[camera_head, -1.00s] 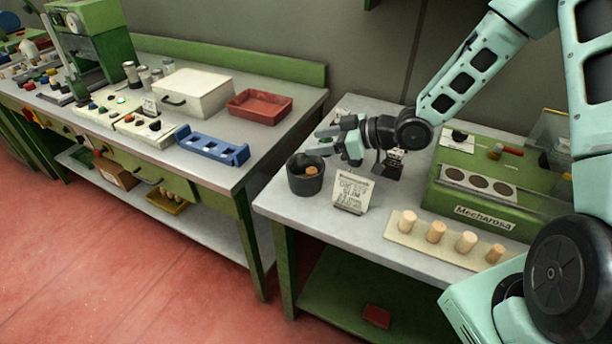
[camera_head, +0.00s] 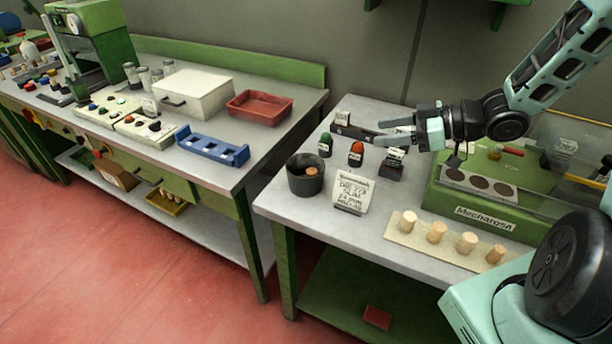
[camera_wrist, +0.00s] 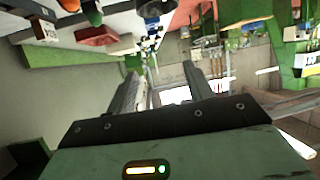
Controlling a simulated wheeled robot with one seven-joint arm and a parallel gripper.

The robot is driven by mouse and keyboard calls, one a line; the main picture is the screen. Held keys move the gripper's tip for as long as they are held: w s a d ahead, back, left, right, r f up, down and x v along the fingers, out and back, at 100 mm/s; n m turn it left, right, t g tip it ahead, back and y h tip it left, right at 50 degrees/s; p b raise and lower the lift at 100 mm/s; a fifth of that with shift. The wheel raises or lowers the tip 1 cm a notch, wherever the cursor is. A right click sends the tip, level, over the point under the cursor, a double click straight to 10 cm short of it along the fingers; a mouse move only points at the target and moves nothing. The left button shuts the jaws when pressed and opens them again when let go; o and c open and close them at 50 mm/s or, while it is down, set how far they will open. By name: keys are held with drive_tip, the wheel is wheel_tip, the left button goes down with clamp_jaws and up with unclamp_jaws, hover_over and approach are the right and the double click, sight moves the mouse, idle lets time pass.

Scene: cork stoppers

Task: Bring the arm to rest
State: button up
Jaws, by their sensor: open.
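My gripper (camera_head: 396,131) is raised above the back of the right-hand table in the head view, its fingers pointing left. The fingers are apart with nothing between them. In the wrist view my gripper (camera_wrist: 170,75) also shows two separated, empty fingers. A dark cup (camera_head: 306,178) with a cork in it stands near the table's front left corner, below and left of my gripper. Several pale corks (camera_head: 437,232) stand in a row on a light board (camera_head: 405,239) at the front of the table.
A green Mechanosa machine (camera_head: 480,215) with a clear cover stands at the right. A printed sign (camera_head: 353,192) and small green (camera_head: 325,145) and red (camera_head: 356,153) items stand below my gripper. The left bench holds a blue rack (camera_head: 212,150), a red tray (camera_head: 259,108) and a white box (camera_head: 194,94).

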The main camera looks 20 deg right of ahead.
idle(0.3)
drive_tip(key=s+a+m+g+h, duration=0.1)
drive_tip(key=a+m+g+h, duration=0.1)
drive_tip(key=a+h, duration=0.75)
drive_tip(key=s+a+r+g, duration=0.1)
drive_tip(key=s+a+g, duration=0.2)
drive_tip(key=s, duration=0.8)
drive_tip(key=s+a+r+m+g, duration=0.1)
drive_tip(key=s+a+r+g, duration=0.1)
drive_tip(key=s+a, duration=0.5)
drive_tip(key=s+g+h, duration=0.1)
drive_tip(key=s, duration=0.3)
drive_tip(key=shift+s+r, duration=0.15)
